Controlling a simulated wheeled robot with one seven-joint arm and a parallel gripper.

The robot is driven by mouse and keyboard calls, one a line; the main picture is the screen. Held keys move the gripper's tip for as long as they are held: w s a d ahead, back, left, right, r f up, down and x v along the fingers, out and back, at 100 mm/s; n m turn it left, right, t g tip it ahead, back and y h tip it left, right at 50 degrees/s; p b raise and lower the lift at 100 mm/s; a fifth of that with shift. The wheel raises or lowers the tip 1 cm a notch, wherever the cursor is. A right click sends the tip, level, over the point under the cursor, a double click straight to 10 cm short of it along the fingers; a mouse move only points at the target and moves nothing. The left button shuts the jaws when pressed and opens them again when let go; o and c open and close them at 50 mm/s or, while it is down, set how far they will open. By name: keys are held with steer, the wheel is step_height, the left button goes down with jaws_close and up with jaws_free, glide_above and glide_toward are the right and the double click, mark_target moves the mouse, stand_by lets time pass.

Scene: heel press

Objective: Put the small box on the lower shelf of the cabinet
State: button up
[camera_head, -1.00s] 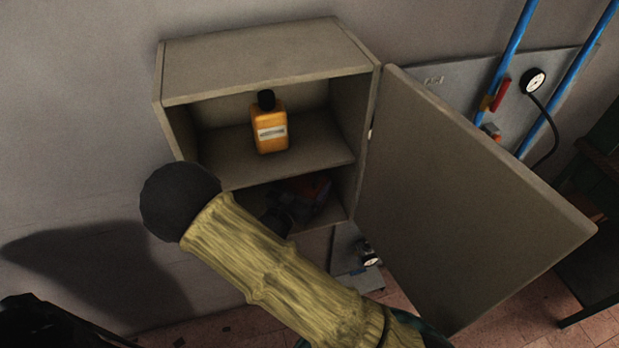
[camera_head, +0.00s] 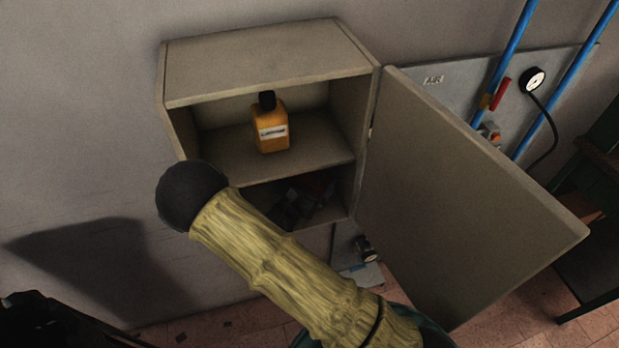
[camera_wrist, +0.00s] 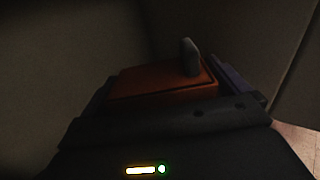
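The small grey cabinet (camera_head: 265,70) is on the wall with its door (camera_head: 460,200) swung open to the right. Its lower shelf compartment (camera_head: 343,190) is dark and partly hidden by my arm. My gripper (camera_head: 300,198) is inside that compartment. A reddish-brown small box (camera_head: 322,180) shows dimly at its far end. In the wrist view the orange-brown box (camera_wrist: 150,82) lies just beyond the gripper body, with a grey upright piece at its top right. Dark finger parts flank the box; whether they press on it is too dark to tell.
An orange bottle (camera_head: 271,128) with a black cap stands on the upper shelf (camera_head: 220,150). Blue pipes (camera_head: 505,55) and a gauge (camera_head: 533,80) are on the wall behind the door. A dark green bench (camera_head: 595,240) stands at the far right.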

steer(key=shift+r, duration=0.1)
steer(key=shift+r, duration=0.2)
steer(key=b+v, duration=0.2)
steer(key=v, duration=0.3)
steer(key=b+v, duration=0.2)
steer(key=v, duration=0.4)
steer(key=shift+f, duration=0.2)
steer(key=shift+s+a+r, duration=0.1)
steer(key=shift+s+a, duration=0.1)
steer(key=shift+s, duration=0.3)
steer(key=shift+d, duration=0.1)
